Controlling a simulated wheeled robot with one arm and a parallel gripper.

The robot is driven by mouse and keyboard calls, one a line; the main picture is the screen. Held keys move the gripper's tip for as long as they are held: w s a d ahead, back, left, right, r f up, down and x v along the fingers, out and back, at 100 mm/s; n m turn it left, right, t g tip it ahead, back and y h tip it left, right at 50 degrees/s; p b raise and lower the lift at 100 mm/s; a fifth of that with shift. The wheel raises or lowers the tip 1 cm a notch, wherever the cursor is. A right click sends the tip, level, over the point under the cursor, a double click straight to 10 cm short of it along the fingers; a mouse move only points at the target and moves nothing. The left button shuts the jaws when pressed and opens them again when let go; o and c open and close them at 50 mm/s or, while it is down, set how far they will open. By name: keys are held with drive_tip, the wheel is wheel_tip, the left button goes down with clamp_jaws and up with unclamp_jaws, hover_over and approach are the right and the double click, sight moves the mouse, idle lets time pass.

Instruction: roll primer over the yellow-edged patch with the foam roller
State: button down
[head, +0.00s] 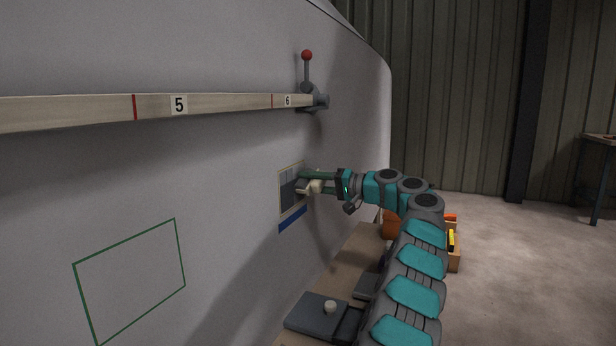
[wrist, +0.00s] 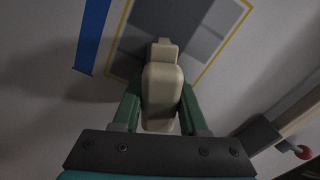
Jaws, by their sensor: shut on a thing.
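The yellow-edged patch (head: 285,210) is on the pale hull wall, right of centre in the head view. In the wrist view the patch (wrist: 205,47) fills the top middle, with a yellow border and grey areas of differing shade inside. My gripper (head: 311,181) is shut on the cream handle of the foam roller (wrist: 161,95), in front of the patch. The roller's foam end is mostly hidden behind the handle, so I cannot tell whether it touches the wall.
A blue strip (head: 292,219) is just below the patch. A green-outlined rectangle (head: 132,280) is at lower left. A numbered wooden batten (head: 220,102) crosses above, ending at a red-knobbed clamp (head: 307,80). A bench (head: 345,262) with a grey lidded tray (head: 318,314) stands below.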

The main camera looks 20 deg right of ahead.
drive_tip(key=shift+w+d, duration=0.25)
drive_tip(key=shift+w+d, duration=0.95)
drive_tip(key=shift+s+a, duration=0.1)
drive_tip(key=shift+a, duration=0.05)
